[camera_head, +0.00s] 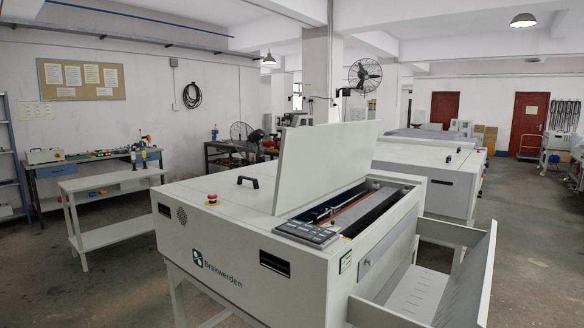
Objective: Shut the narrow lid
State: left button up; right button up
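A large white plate processor (222,258) marked "Brakwerden" stands in the middle foreground. Its raised lid (322,165) is a flat white panel standing up, tilted slightly, along the left edge of a long opening (352,208); this looks like the narrow lid. Dark rollers and a reddish bar show inside the opening. A wider top cover (225,198) to the left lies shut, with a black handle (248,182). Any handle on the raised lid is hidden. Neither of my grippers is in view.
A control panel (306,232) sits at the opening's near end and a red emergency button (212,199) on the top. A white output tray (420,295) juts out at right. A white side table (110,180) stands left, with open floor before it.

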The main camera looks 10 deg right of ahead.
aim_at(315, 161)
jog(key=i+j, duration=0.9)
jog(key=i+j+z, duration=0.15)
jog(key=i+j, duration=1.65)
jog(key=j, duration=0.25)
